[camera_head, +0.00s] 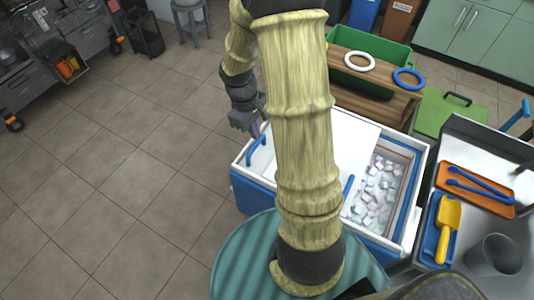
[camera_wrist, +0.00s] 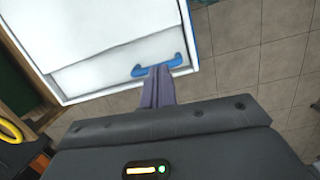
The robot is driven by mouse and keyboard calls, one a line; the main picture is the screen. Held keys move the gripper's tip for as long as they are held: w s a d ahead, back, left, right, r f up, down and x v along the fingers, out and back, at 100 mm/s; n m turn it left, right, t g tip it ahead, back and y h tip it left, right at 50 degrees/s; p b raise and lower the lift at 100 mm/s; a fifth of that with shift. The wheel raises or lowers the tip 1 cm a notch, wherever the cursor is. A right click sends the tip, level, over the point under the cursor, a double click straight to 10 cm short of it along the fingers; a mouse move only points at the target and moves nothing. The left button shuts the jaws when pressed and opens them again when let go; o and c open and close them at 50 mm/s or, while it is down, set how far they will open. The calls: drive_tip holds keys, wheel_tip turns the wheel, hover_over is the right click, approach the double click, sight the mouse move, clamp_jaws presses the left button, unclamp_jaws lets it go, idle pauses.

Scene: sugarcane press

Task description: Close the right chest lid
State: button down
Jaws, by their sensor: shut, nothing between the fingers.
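The chest (camera_head: 243,192) is a blue box with a white rim, partly hidden behind my arm. Its right part is uncovered and shows ice cubes (camera_head: 372,190). A white lid panel (camera_head: 350,135) covers the middle, with a blue handle (camera_head: 348,187) at its right side. Another blue handle (camera_head: 257,148) is at the chest's left end; a blue handle also shows in the wrist view (camera_wrist: 178,62), on a white panel (camera_wrist: 100,50). My gripper (camera_head: 257,131) is shut and empty at the left end. Its fingertips (camera_wrist: 160,70) overlap the handle in the wrist view; I cannot tell whether they touch.
A wooden bench (camera_head: 388,98) with white (camera_head: 359,55) and blue rings (camera_head: 408,70) stands behind the chest. A metal counter (camera_head: 475,140) with an orange tray (camera_head: 470,196) and yellow scoop (camera_head: 448,220) is at right. A teal round surface (camera_head: 235,255) is in front. Left floor is clear.

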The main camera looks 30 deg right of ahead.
drive_tip(key=d+f, duration=0.1)
drive_tip(key=w+d+f+n, duration=0.1)
drive_tip(key=shift+w+d+f+g, duration=0.1)
drive_tip(key=shift+d+f+g, duration=0.05)
drive_tip(key=shift+f+g, duration=0.2)
drive_tip(key=x, duration=1)
drive_tip(key=shift+d, duration=0.15)
